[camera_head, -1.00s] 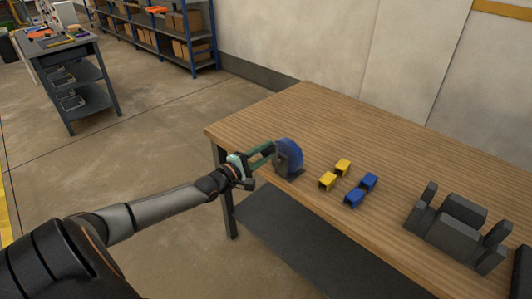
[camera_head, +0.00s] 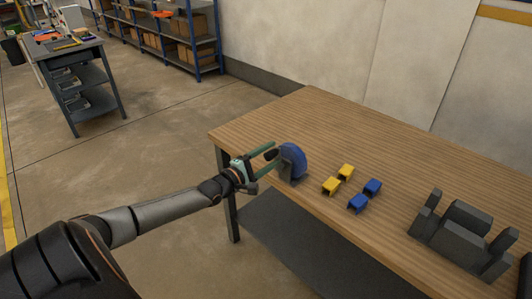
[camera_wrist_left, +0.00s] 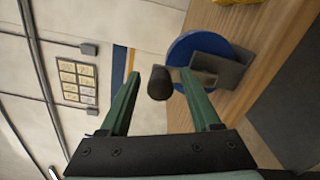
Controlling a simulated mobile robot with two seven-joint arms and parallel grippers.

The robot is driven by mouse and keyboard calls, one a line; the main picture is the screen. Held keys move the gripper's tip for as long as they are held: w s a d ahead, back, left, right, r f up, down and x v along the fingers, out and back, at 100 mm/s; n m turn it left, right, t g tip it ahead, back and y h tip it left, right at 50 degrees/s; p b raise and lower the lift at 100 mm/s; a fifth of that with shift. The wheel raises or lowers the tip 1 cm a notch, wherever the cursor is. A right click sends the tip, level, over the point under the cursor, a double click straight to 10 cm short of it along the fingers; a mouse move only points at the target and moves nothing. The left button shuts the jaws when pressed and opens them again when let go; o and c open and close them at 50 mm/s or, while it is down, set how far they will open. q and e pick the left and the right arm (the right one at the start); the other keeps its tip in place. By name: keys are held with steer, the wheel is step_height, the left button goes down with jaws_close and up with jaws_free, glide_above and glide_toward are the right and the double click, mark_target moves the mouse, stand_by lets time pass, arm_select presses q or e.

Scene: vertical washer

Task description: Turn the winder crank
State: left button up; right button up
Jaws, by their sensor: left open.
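The winder is a blue disc (camera_head: 294,158) on a grey bracket (camera_head: 291,172) at the near left edge of the wooden table. In the left wrist view the blue disc (camera_wrist_left: 193,50) is ahead, partly behind the grey bracket (camera_wrist_left: 215,72). A dark cylindrical crank handle (camera_wrist_left: 159,83) sticks out towards the wrist camera. My left gripper (camera_head: 273,156) has green fingers, which are open. In the left wrist view the handle lies between the fingertips of the left gripper (camera_wrist_left: 160,78); contact cannot be told. My right gripper is not seen.
Two yellow blocks (camera_head: 331,185) and two blue blocks (camera_head: 358,203) stand right of the winder. A dark grey fixture (camera_head: 460,238) is farther right. The table's back (camera_head: 330,110) is clear. A grey lower shelf (camera_head: 290,240) lies below the tabletop.

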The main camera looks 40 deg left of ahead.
arm_select(q)
steer(key=s+a+p, duration=0.1)
steer(key=s, duration=1.1)
steer(key=shift+s+p, duration=0.25)
steer(key=shift+p, duration=0.15)
